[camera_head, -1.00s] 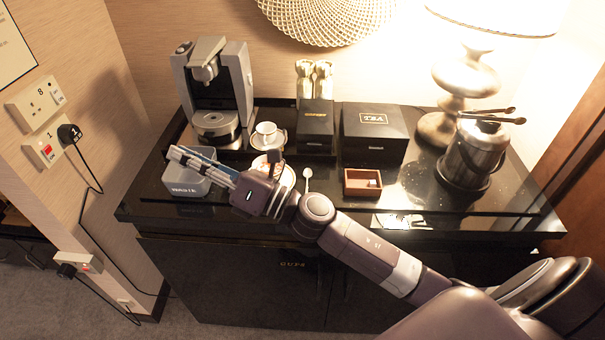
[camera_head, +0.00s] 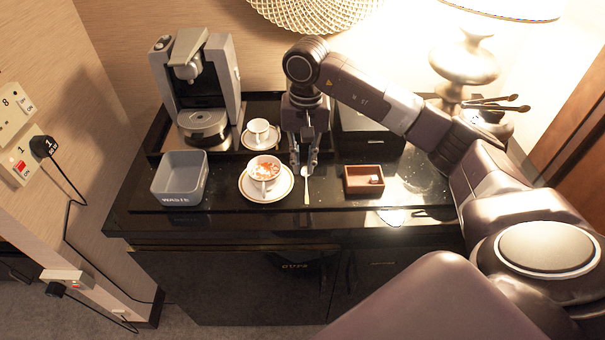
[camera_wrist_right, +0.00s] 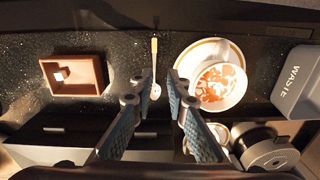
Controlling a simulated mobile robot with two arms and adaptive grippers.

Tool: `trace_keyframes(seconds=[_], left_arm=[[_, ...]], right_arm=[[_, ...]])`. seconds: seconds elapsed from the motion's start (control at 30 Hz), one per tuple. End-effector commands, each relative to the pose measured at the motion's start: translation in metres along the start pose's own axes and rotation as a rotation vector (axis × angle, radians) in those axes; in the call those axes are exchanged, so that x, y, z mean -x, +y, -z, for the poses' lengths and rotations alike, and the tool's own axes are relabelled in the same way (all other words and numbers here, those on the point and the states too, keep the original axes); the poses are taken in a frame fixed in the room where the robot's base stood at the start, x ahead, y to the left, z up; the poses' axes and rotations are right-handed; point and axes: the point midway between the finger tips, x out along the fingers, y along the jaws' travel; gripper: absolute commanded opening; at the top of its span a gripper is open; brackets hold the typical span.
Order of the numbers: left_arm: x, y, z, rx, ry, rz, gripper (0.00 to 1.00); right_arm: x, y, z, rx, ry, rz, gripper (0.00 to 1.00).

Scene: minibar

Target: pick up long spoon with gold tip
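The long spoon (camera_head: 306,187) lies on the dark counter between the cup and the small wooden box. Its thin handle points to the counter's front edge. In the right wrist view the spoon (camera_wrist_right: 154,60) shows a gold handle end at the top and a pale bowl lower down. My right gripper (camera_head: 303,171) points down at the spoon's bowl end. In the right wrist view my right gripper (camera_wrist_right: 160,82) has its fingers apart, with the spoon in line with the gap, close to the left finger. I cannot tell if they touch. My left gripper is out of view.
A cup (camera_head: 263,170) of red-and-white contents on a gold-rimmed saucer stands just left of the gripper. A wooden box (camera_head: 364,190) is on the right. A grey waste bin (camera_head: 180,178), coffee machine (camera_head: 203,85) and small white cup (camera_head: 258,130) are farther left.

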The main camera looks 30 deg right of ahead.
Motion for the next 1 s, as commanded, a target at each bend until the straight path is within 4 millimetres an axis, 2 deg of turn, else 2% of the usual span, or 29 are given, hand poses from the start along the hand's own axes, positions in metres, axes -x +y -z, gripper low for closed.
trace_keyframes(seconds=[0.1, 0.37, 0.53, 0.7, 0.97, 1.0], left_arm=[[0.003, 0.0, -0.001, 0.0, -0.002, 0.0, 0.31], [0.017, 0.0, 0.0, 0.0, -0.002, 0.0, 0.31], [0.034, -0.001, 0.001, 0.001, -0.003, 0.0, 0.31], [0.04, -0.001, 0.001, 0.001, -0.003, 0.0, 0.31], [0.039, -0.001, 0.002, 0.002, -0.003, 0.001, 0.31], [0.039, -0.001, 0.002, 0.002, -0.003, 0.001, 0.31]], right_arm=[[-0.004, 0.009, 0.003, 0.004, 0.004, -0.03, 0.14], [-0.029, 0.009, 0.005, 0.004, 0.001, -0.026, 0.14], [-0.05, 0.011, 0.009, 0.002, -0.001, -0.027, 0.14], [-0.071, 0.012, 0.011, 0.002, 0.003, -0.024, 0.14], [-0.076, 0.012, 0.011, 0.003, 0.005, -0.023, 0.14], [-0.076, 0.012, 0.011, 0.003, 0.005, -0.023, 0.11]])
